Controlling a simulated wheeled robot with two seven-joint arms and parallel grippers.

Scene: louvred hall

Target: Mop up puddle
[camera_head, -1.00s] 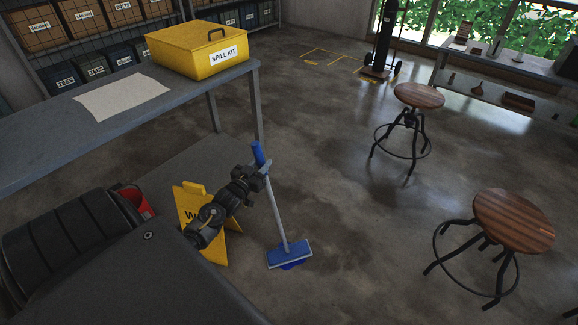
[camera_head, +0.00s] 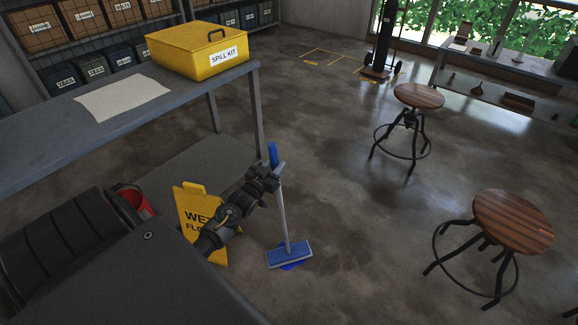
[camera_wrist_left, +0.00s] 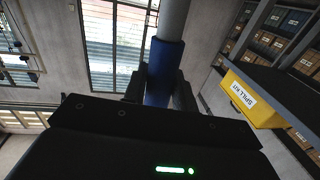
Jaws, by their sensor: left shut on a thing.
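A mop with a blue grip (camera_head: 273,154), a grey pole (camera_head: 284,215) and a flat blue head (camera_head: 290,255) stands nearly upright on the concrete floor. My left gripper (camera_head: 277,172) is shut on the mop's handle near its top. In the left wrist view the blue grip (camera_wrist_left: 164,75) sits between the fingers. My right gripper is not in view.
A yellow wet-floor sign (camera_head: 197,207) stands left of the mop, close to my left arm. A grey table (camera_head: 70,130) holds a yellow spill kit (camera_head: 190,58). Stools (camera_head: 512,222) (camera_head: 418,96) stand right; floor between is clear.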

